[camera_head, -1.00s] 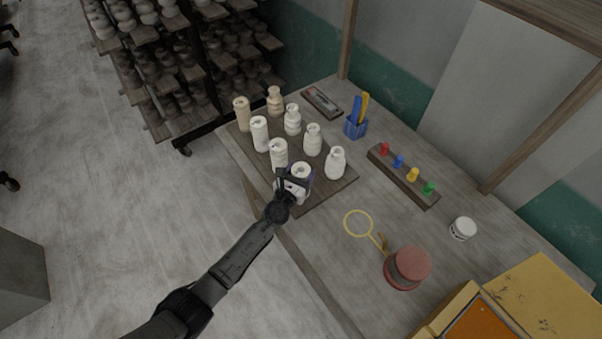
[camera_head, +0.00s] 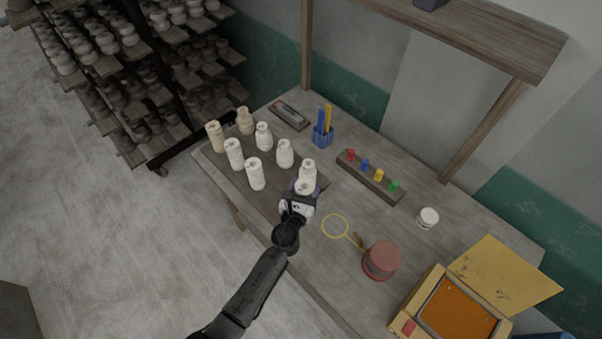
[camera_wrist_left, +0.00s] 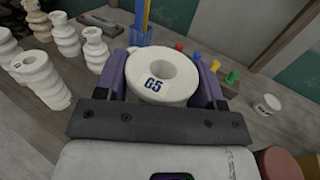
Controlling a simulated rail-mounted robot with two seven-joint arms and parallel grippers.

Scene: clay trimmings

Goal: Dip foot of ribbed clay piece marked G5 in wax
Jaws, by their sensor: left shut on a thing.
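My left gripper (camera_head: 304,190) is shut on a white clay piece marked G5 (camera_wrist_left: 162,74). In the left wrist view the piece sits between the two purple-sided fingers, its round top with a hole and the blue G5 mark facing the camera. The wax pan (camera_head: 454,308), a yellow box with an orange surface and a raised lid, stands at the lower right, well apart from the gripper. My right gripper is not in view.
Several pale clay pieces (camera_head: 256,174) stand on a board (camera_head: 226,177) to the left. A yellow ring tool (camera_head: 335,226), a red round pot (camera_head: 381,260), a white jar (camera_head: 428,217), a rack of coloured pegs (camera_head: 370,176) and a blue pen cup (camera_head: 322,136) occupy the table.

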